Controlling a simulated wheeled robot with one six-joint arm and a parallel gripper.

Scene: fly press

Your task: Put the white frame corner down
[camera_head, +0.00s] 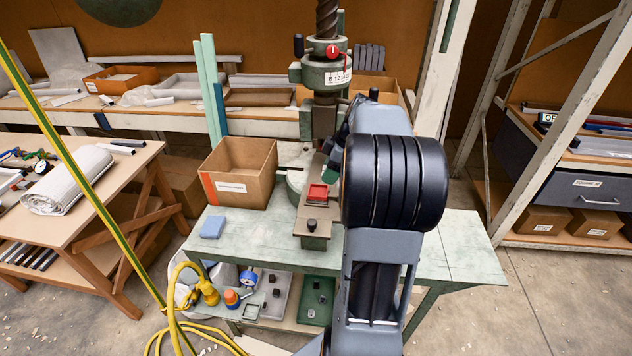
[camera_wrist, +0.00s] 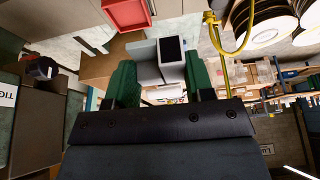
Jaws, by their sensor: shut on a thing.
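My gripper (camera_wrist: 160,76) is shut on the white frame corner (camera_wrist: 146,62), which sits between its two green fingers in the wrist view. The piece looks pale grey-white with a dark end face. In the head view my arm hides the frame corner and most of the gripper; only a bit of green finger shows beside the press column. A red square nest (camera_head: 317,193) lies on the press bed just left of my arm. It seems to be the red tray-like shape (camera_wrist: 127,12) at the top of the wrist view, apart from the held piece.
The fly press (camera_head: 327,75) stands at the back of the green table (camera_head: 455,235). An open cardboard box (camera_head: 240,185) and a blue block (camera_head: 213,227) are on the left of the table. Its right side is clear. Trays (camera_head: 317,300) lie on the shelf below.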

